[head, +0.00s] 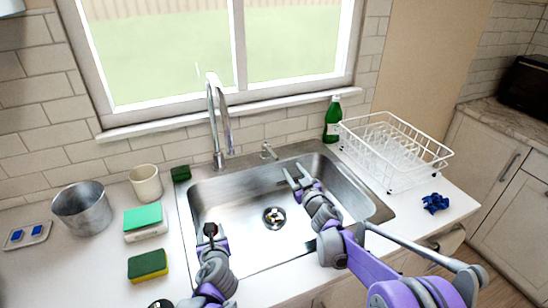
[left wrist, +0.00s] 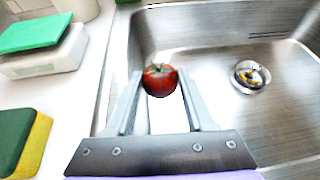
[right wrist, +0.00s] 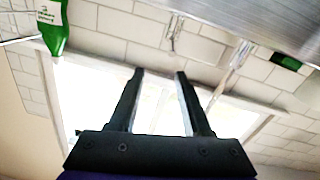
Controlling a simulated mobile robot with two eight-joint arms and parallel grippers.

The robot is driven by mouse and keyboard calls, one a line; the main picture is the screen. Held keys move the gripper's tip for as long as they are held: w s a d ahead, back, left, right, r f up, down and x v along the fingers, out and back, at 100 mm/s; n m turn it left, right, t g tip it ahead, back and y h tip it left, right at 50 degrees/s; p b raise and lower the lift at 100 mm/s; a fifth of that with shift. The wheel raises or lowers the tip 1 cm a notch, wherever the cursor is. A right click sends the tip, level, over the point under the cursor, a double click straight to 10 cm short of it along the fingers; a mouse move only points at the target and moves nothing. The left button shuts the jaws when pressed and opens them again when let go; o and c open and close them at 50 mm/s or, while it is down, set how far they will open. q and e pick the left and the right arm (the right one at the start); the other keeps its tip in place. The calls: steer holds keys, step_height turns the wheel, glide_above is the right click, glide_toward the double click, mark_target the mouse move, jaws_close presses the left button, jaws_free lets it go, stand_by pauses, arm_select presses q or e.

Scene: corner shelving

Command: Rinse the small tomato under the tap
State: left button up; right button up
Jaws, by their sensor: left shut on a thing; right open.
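The small red tomato (left wrist: 160,80) sits between the fingertips of my left gripper (left wrist: 160,92), which is shut on it. In the head view my left gripper (head: 210,238) is over the left part of the steel sink (head: 255,187); the tomato is hard to make out there. The tall curved tap (head: 215,115) stands behind the sink, and no water shows. Its small lever (head: 268,151) is to its right. My right gripper (head: 295,176) is open and empty over the sink, in front of the lever. In the right wrist view the lever (right wrist: 172,35) appears beyond the open fingers (right wrist: 158,80).
Left of the sink are a metal pot (head: 84,210), a cup (head: 146,183) and sponges (head: 148,265). A green bottle (head: 332,120) and a white dish rack (head: 395,160) stand right, with a blue cloth (head: 436,203) in front. The drain (head: 274,217) is uncovered.

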mark_target(274, 155)
arm_select(q)
steer(key=shift+f, duration=0.1)
steer(key=r+p, duration=0.1)
steer(key=r, duration=0.1)
steer(key=w+r+p, duration=0.1)
steer(key=r, duration=0.1)
steer(key=shift+p, duration=0.35)
arm_select(e)
steer(key=shift+n+y, duration=0.4)
steer(key=shift+y, duration=0.3)
steer(key=x, duration=0.4)
steer(key=f+x, duration=0.1)
steer(key=x, duration=0.2)
steer(key=a+x, duration=0.1)
steer(key=x, duration=0.3)
steer(key=shift+w+a+f, duration=0.1)
steer(key=shift+a+f, duration=0.1)
steer(key=shift+f, duration=0.1)
arm_select(q)
steer(key=shift+r, duration=0.3)
arm_select(e)
steer(key=shift+x, duration=0.85)
steer(key=shift+f, duration=0.2)
jaws_close()
